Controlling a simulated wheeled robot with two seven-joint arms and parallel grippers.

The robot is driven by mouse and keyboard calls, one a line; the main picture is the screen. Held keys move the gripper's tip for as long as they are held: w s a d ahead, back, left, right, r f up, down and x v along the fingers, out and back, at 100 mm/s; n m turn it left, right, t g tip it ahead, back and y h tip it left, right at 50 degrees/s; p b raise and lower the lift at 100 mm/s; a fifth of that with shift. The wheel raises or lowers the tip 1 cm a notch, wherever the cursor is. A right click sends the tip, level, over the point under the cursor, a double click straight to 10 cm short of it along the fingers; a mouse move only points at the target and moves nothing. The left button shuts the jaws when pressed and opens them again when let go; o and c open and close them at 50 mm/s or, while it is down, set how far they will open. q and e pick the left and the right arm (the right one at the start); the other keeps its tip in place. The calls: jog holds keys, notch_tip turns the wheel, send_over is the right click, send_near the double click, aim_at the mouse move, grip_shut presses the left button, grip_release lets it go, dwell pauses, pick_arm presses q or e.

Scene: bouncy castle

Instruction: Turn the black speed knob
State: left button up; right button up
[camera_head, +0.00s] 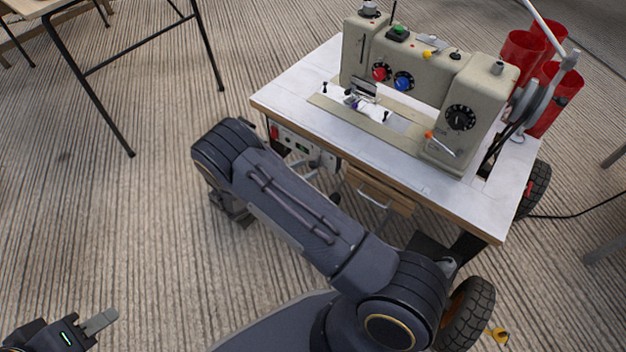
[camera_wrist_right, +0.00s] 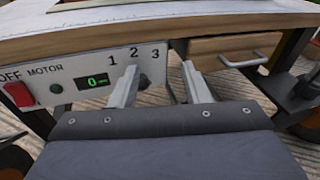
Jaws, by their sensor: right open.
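The control panel (camera_wrist_right: 75,68) is under the sewing table's front edge. In the right wrist view it has a red switch marked OFF, MOTOR lettering, a green display reading 0 and the numbers 1, 2, 3. A dark knob (camera_wrist_right: 145,81) sits below the numbers, partly hidden behind my left-hand finger in that view. My right gripper (camera_wrist_right: 160,68) is open and empty, its fingers pointing at the panel, one overlapping the knob's left side. I cannot tell whether it touches. In the head view the panel (camera_head: 292,143) is partly hidden by my right arm. My left gripper (camera_head: 100,322) is at the bottom left, away from the table.
A beige sewing machine (camera_head: 425,70) with dials stands on the white tabletop (camera_head: 290,90). A wooden drawer (camera_wrist_right: 232,52) with a metal handle is right of the panel. Another table (camera_head: 110,35) is at the upper left; the floor between is clear.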

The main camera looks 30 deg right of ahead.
aim_at(313, 166)
notch_tip(313, 166, down, 5)
jog(key=w+a+n+t+b, duration=0.1)
jog(key=w+a+n+t, duration=0.1)
jog(key=n+t, duration=0.1)
jog(key=shift+h, duration=0.4)
jog(key=x, duration=0.2)
jog(key=b+x, duration=0.1)
jog(key=x, duration=0.2)
jog(key=b+x, duration=0.1)
jog(key=x, duration=0.1)
jog(key=shift+s+d, duration=0.2)
jog(key=shift+d, duration=0.2)
pick_arm(q)
notch_tip(313, 166, down, 4)
jog(key=shift+f, duration=0.25)
pick_arm(e)
jog(key=c, duration=0.9)
